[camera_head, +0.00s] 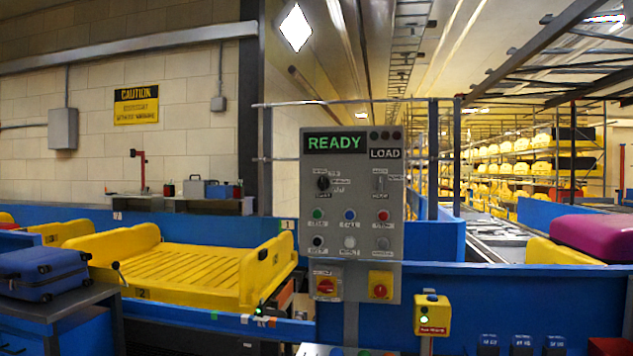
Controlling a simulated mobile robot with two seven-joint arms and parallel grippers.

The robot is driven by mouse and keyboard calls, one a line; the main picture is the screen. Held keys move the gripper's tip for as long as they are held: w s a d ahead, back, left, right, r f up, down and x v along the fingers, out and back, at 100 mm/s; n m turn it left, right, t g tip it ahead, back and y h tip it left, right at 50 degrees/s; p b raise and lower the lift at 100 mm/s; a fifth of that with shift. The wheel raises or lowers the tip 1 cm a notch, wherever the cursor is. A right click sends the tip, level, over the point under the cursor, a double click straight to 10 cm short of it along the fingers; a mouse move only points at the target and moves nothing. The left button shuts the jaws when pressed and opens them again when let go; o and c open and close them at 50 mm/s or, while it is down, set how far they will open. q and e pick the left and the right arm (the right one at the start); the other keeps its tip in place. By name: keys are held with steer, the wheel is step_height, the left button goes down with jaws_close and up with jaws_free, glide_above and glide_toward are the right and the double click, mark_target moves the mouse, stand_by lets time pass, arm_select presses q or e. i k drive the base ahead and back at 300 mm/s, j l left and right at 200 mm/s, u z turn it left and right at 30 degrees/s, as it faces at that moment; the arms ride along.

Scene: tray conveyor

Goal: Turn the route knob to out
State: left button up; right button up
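A grey control panel (352,225) stands upright in the middle of the head view. Its display (335,143) reads READY in green, and a smaller sign (385,153) reads LOAD. A black rotary knob (323,183) sits at the upper left of the panel, with small labels around it. I cannot read these labels or tell for sure which position it points at. A slim switch (381,185) is to its right. Rows of green, blue, red, black and white buttons are below. Neither of my grippers shows in the head view.
A yellow tray (190,270) lies on the conveyor left of the panel. A blue suitcase (45,272) lies on a dark stand at far left. A yellow button box (432,315) stands right of the panel. Blue barriers (500,295) run across the front. A purple suitcase (595,235) is at right.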

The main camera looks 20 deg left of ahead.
mark_target(323, 183)
steer(key=i+j, duration=0.15)
steer(key=j, duration=0.25)
steer(key=i+j+z, duration=0.1)
steer(key=j, duration=0.25)
steer(key=i+j, duration=0.25)
steer(key=j, duration=0.15)
steer(key=i+j+z, duration=0.1)
steer(key=j, duration=0.3)
steer(key=i+j, duration=0.2)
steer(key=j, duration=0.2)
steer(key=i+j+z, duration=0.15)
steer(key=j, duration=0.25)
steer(key=i+j, duration=0.1)
steer(key=j, duration=0.3)
